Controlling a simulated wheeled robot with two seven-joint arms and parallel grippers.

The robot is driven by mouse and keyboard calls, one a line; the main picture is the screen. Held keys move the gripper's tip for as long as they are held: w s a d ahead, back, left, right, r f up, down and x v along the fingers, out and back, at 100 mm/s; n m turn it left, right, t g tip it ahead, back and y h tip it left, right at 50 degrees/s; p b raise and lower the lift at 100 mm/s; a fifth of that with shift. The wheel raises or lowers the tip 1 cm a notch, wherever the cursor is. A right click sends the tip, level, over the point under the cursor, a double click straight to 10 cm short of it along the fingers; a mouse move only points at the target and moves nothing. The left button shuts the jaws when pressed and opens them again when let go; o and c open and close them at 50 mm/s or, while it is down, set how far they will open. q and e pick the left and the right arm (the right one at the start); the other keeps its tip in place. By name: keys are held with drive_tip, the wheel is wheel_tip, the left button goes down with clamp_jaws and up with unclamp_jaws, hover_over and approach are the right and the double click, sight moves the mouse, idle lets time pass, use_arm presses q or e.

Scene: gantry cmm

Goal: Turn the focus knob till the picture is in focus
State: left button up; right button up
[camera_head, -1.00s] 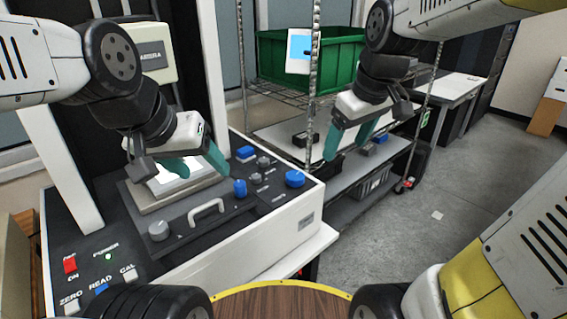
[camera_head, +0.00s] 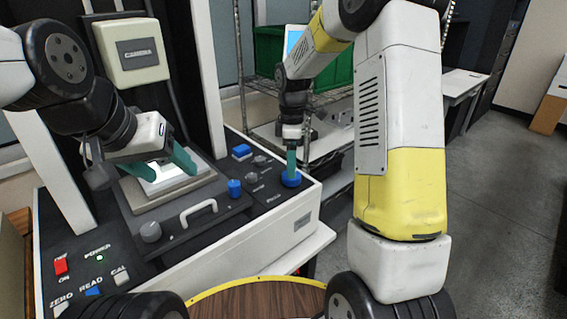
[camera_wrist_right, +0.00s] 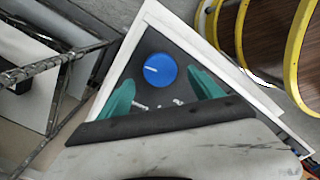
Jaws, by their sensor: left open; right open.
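A round blue knob (camera_head: 291,180) sits at the right corner of the machine's dark control panel; its label is too small to read. In the right wrist view the same knob (camera_wrist_right: 160,70) shows a white pointer line. My right gripper (camera_head: 291,160) is above the knob, pointing down. In the right wrist view its teal fingers (camera_wrist_right: 162,88) are open, one toward each side of the knob; I cannot tell whether they touch it. My left gripper (camera_head: 155,168) is open over the lit stage (camera_head: 172,185). A blue-lit screen (camera_head: 293,42) is mostly hidden by my right arm.
Another blue knob (camera_head: 234,187), a grey knob (camera_head: 151,232) and a white handle (camera_head: 198,212) stand on the machine. A wire shelf with a green crate (camera_head: 268,50) is behind.

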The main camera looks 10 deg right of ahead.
drive_tip(key=shift+f, duration=2.05)
drive_tip(key=c, duration=1.4)
drive_tip(key=shift+o, duration=0.2)
drive_tip(key=shift+m, duration=0.3)
drive_tip(key=m, duration=0.4)
drive_tip(key=shift+m, duration=2.4)
